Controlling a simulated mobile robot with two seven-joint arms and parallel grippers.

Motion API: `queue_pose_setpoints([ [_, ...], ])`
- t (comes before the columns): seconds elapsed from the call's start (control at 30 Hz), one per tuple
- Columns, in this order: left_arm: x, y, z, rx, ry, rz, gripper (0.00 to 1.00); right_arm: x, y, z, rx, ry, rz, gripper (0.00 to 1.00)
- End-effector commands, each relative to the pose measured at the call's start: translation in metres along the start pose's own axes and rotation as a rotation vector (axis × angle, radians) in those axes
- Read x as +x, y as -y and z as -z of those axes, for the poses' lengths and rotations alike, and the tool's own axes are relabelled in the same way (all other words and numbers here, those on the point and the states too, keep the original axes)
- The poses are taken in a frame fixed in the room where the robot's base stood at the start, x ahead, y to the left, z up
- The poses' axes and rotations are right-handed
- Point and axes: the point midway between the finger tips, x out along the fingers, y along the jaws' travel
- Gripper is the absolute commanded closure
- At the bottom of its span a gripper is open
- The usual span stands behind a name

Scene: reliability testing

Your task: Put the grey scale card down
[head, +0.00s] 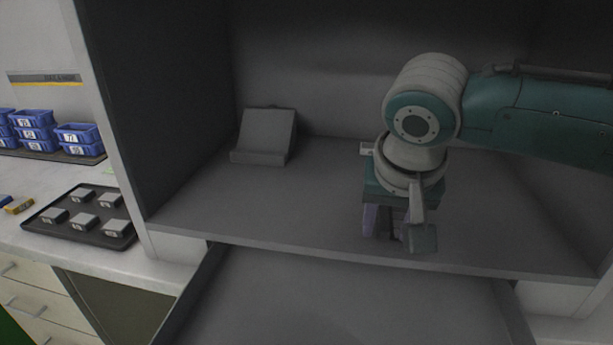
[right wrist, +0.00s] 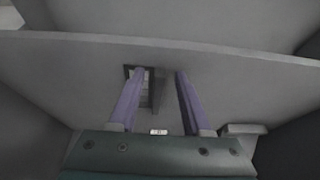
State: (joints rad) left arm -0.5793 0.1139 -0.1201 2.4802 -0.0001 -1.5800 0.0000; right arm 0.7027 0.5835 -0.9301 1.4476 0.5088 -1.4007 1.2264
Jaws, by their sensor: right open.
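My right gripper (head: 386,236) points down over the grey floor of the open cabinet, near its front edge. In the right wrist view its two purple fingers (right wrist: 160,72) stand wide apart. A dark-framed card with paler grey patches (right wrist: 152,92), which looks like the grey scale card, lies on the cabinet floor. It shows between the fingers, close to the left one, which partly covers it. In the head view the card is mostly hidden by my gripper. My left gripper is not in view.
A grey wedge-shaped stand (head: 266,135) is at the cabinet's back left. A small pale block (head: 367,148) is behind my wrist. An open grey drawer or panel (head: 350,300) lies below the front edge. A black tray (head: 50,229) and blue bins (head: 78,135) are outside, left.

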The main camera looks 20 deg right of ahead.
Motion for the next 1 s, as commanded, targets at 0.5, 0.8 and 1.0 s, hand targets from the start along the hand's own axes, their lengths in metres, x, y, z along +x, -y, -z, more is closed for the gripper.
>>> queue_pose_setpoints([
  [0.5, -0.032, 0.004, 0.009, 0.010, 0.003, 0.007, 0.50, -0.102, 0.001, 0.002, 0.001, -0.001, 0.003, 0.51],
  [0.8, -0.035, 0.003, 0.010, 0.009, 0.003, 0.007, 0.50, -0.117, 0.009, -0.022, -0.077, 0.029, 0.044, 0.51],
  [1.0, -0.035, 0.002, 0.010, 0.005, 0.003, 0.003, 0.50, -0.113, 0.026, -0.106, -0.349, 0.095, 0.233, 0.51],
])
